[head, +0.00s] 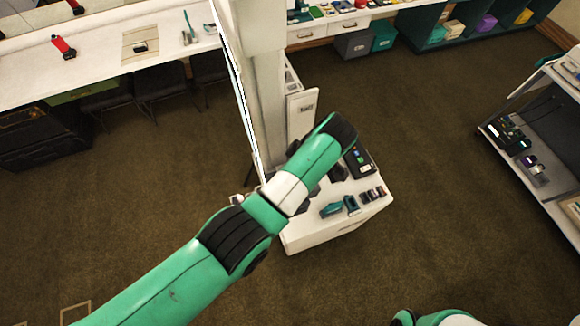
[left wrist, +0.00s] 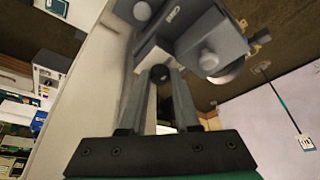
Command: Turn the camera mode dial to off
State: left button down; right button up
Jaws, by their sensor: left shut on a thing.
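A grey camera (left wrist: 208,45) with rounded knobs fills the upper middle of the left wrist view. The dial's markings and setting are too small to read. In the head view my left arm reaches over the white cart (head: 322,238) and hides the camera and most of the gripper. My right gripper is out of view; only a bit of its arm shows at the bottom edge.
A pale pillar (head: 262,80) stands right behind the cart. Small devices, including a teal one (head: 331,209) and a black box (head: 359,161), lie on the cart top. A shelf unit (head: 545,150) stands at the right. Carpet around the cart is clear.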

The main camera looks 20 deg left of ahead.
pick_arm(q)
jog(key=shift+n, duration=0.3)
jog(key=c, duration=0.6)
grip_release()
